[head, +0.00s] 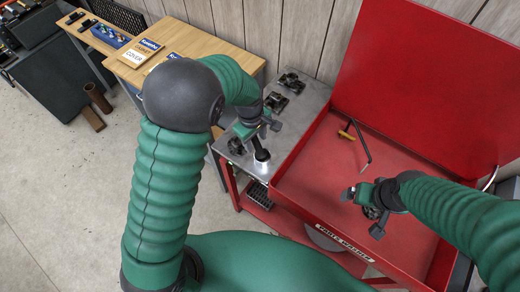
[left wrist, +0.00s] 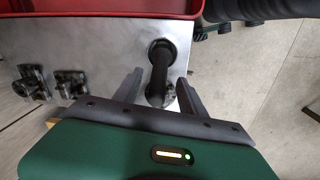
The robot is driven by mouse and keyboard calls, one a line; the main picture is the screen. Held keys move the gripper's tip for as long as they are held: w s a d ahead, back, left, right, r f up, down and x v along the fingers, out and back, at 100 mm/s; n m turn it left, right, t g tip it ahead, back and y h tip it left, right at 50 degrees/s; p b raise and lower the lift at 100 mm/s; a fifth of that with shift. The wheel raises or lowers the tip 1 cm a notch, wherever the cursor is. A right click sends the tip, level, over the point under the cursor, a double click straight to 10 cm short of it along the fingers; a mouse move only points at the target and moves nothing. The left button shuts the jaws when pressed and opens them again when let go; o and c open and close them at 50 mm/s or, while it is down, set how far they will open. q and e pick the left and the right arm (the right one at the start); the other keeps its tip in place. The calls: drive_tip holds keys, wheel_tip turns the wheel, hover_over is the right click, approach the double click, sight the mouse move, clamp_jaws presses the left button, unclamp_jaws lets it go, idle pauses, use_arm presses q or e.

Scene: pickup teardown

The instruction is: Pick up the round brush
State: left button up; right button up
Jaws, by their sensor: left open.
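A dark upright piece, which looks like the round brush (left wrist: 158,76), stands on the metal side shelf. In the head view its lower part (head: 261,156) shows below my left gripper (head: 259,130), with a pale rim. My left gripper is open, and in the left wrist view its two fingers (left wrist: 160,88) show on either side of the dark piece. I cannot tell whether they touch it. My right gripper (head: 364,211) is over the red basin with its fingers apart. A dark thing shows near it, and I cannot tell whether it touches it.
The metal shelf (head: 312,92) also holds several dark metal parts (head: 290,83). A wooden table (head: 180,40) stands at the back left.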

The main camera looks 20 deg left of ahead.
use_arm(q)
drive_tip(key=shift+w+a+f, duration=0.1)
drive_tip(key=shift+w+f, duration=0.05)
drive_tip(key=shift+f, duration=0.5)
drive_tip(key=shift+w+a+f, duration=0.1)
drive_tip(key=shift+f, duration=0.5)
drive_tip(key=shift+d, duration=0.3)
drive_tip(key=shift+c, duration=0.7)
drive_tip(key=shift+s+d+r, duration=0.1)
drive_tip(key=shift+d+r, duration=0.05)
drive_tip(key=shift+d, duration=0.05)
drive_tip(key=c, duration=0.5)
drive_tip(key=shift+a, duration=0.1)
clamp_jaws()
drive_tip(key=shift+a, duration=0.1)
